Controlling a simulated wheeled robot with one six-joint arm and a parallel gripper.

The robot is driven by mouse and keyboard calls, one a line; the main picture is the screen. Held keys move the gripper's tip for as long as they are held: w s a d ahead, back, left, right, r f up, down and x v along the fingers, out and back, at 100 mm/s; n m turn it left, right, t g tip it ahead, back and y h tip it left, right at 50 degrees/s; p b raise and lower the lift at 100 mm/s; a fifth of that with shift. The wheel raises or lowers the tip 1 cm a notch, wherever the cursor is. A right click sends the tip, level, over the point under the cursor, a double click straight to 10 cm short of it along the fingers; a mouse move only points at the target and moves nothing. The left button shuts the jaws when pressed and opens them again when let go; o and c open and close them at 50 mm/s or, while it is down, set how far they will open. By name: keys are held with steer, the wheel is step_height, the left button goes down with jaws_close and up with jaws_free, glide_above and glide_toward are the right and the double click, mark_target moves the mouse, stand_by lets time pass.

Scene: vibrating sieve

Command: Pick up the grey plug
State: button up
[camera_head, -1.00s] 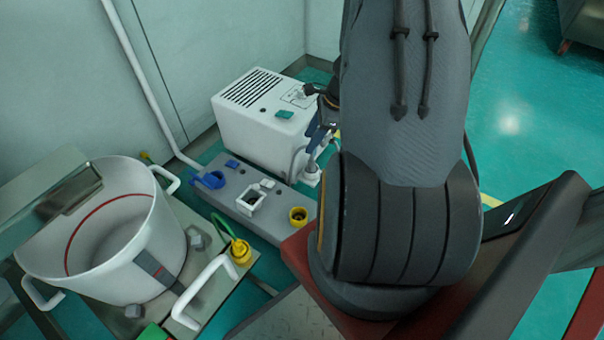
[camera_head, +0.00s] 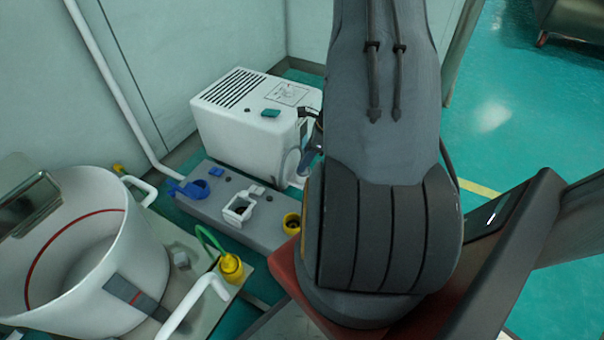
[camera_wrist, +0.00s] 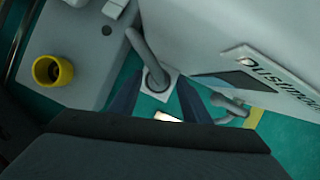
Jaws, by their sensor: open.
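In the wrist view, a grey cable runs down to a grey plug (camera_wrist: 156,78) set in a white square piece (camera_wrist: 172,88). My gripper (camera_wrist: 160,92) is open, with one dark blue finger on each side of the plug and the white piece. I cannot tell whether the fingers touch the plug. In the head view, the grey cable (camera_head: 287,165) hangs beside the white box, and the plug end is mostly hidden behind my arm.
The white box (camera_head: 232,125) stands close to the gripper. A grey panel (camera_head: 215,205) carries a blue, a white and a yellow socket (camera_head: 292,222). The large white pot (camera_head: 150,270) is at left. A bent grey fitting (camera_wrist: 232,103) lies right of the fingers.

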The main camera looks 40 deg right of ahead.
steer(key=b+x, duration=0.1)
steer(key=x, duration=0.2)
steer(key=shift+s+b, duration=0.1)
steer(key=shift+b, duration=0.2)
steer(key=shift+c, duration=0.4)
jaws_close()
steer(key=shift+r, duration=0.15)
